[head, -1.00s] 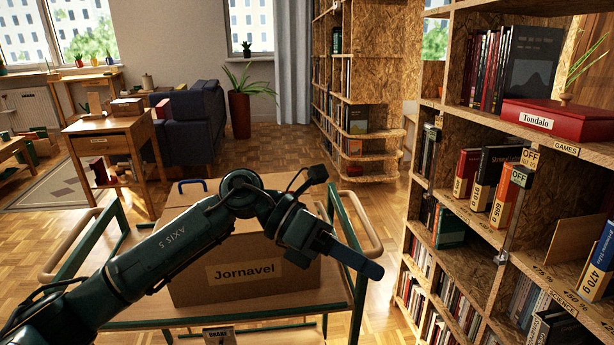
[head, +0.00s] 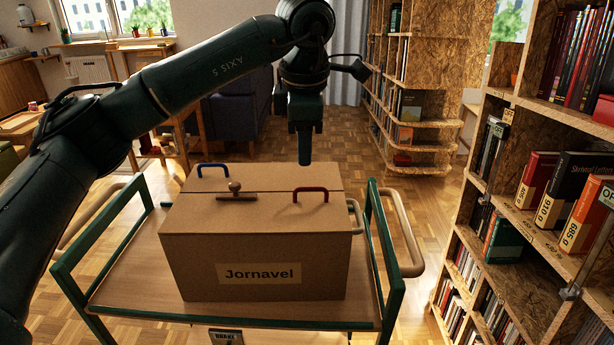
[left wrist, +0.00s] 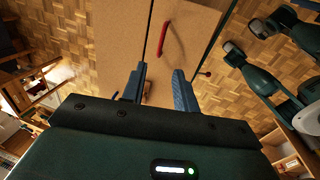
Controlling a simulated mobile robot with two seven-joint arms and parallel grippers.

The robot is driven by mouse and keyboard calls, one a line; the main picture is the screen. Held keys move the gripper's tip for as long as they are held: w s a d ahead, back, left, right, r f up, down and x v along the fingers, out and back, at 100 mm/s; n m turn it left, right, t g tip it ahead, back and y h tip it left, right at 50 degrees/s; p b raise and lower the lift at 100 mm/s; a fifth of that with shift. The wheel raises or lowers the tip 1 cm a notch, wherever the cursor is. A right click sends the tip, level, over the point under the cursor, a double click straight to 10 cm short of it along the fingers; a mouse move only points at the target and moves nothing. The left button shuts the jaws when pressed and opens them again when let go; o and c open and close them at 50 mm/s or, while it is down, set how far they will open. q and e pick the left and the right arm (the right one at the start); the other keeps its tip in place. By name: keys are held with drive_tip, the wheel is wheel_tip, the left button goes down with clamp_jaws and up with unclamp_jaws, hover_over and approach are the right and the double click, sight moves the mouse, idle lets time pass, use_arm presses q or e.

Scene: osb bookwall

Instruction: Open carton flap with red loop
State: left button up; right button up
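A brown carton (head: 190,256) labelled Jornavel stands on the trolley, its top flaps lying flat and closed. The red loop (head: 311,190) stands up on the right part of the top, near the seam. A blue loop (head: 212,167) is at the back left, and a wooden knob (head: 236,188) sits near the seam. My left gripper (head: 304,154) points down, above the carton's back right area and apart from the red loop. In the left wrist view its fingers (left wrist: 160,72) are spread and empty, with the red loop (left wrist: 165,38) beyond them. My right gripper cannot be made out.
The trolley (head: 130,290) has green rails and pale handles (head: 410,235) at both sides of the carton. A tall bookshelf (head: 535,130) stands close on the right. Another shelf (head: 412,75) is at the back. Wooden floor (head: 420,200) lies open between.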

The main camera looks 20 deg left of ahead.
sight(305, 188)
use_arm(q)
drive_tip(key=f, duration=0.2)
drive_tip(key=w+f, duration=0.1)
drive_tip(key=f, duration=0.5)
drive_tip(key=shift+w+a, duration=0.25)
clamp_jaws()
